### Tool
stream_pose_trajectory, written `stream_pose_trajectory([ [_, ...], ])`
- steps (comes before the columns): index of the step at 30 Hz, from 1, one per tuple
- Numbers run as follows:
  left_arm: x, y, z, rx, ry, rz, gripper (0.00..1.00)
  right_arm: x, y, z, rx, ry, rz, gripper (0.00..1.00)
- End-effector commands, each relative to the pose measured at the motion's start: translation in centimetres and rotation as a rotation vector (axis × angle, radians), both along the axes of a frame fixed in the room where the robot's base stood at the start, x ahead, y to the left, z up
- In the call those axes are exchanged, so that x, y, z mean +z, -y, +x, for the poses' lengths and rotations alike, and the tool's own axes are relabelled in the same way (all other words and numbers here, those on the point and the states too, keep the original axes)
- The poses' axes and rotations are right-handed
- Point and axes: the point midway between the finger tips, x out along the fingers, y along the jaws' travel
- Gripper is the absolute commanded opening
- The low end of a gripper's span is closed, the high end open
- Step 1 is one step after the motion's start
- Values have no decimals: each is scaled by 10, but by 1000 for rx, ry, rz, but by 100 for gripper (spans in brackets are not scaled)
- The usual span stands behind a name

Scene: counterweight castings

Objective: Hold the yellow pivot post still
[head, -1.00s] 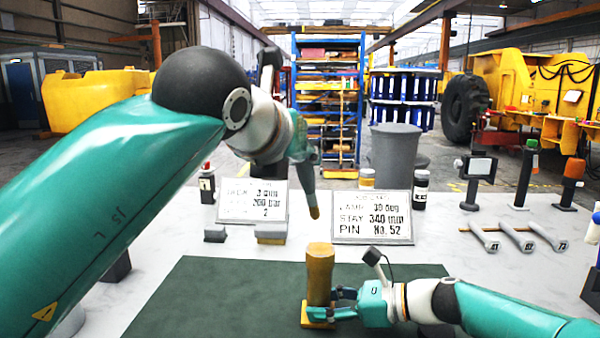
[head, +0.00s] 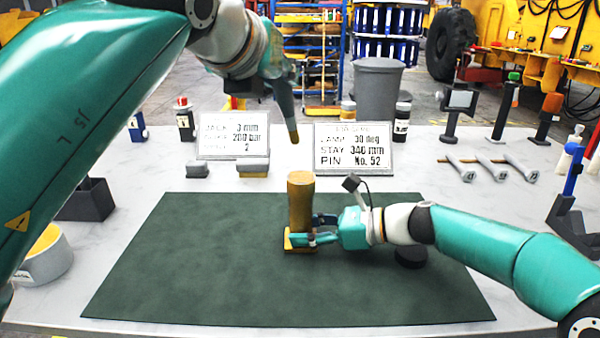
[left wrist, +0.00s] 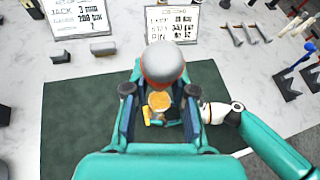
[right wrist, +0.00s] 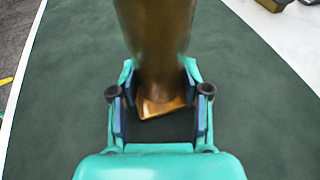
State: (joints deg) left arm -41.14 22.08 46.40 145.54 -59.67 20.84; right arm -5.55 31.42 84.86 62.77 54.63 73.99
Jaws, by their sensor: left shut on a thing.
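The yellow pivot post (head: 301,205) stands upright on a small yellow base on the dark green mat (head: 190,255). My right gripper (head: 312,229) is low at the post, with its fingers on both sides of it. In the right wrist view the post (right wrist: 158,50) stands between the fingers, and I see no firm grip on it. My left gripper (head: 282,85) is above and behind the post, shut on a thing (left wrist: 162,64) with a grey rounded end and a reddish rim. In the left wrist view the post's top (left wrist: 159,101) shows just below that thing.
Two placards (head: 353,148) (head: 233,136) and small grey blocks (head: 254,167) stand behind the mat. A black disc (head: 410,257) lies beside my right arm. The mat's left part is clear.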

Motion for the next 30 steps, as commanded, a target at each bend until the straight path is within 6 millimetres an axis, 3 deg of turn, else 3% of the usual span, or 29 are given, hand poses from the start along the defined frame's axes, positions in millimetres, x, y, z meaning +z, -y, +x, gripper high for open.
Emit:
stream_pose_trajectory([
  [1,0,0,0,0,1,0,0,0,0,0,1,-1,-1,56],
  [5,0,0,0,0,1,0,0,0,0,0,1,-1,0,76],
  [17,0,0,0,0,1,0,0,1,5,-1,-2,1,0,76],
  [23,0,0,0,0,1,0,0,9,29,-8,-5,1,0,76],
  [30,0,0,0,0,1,0,0,23,74,-21,-4,1,0,76],
])
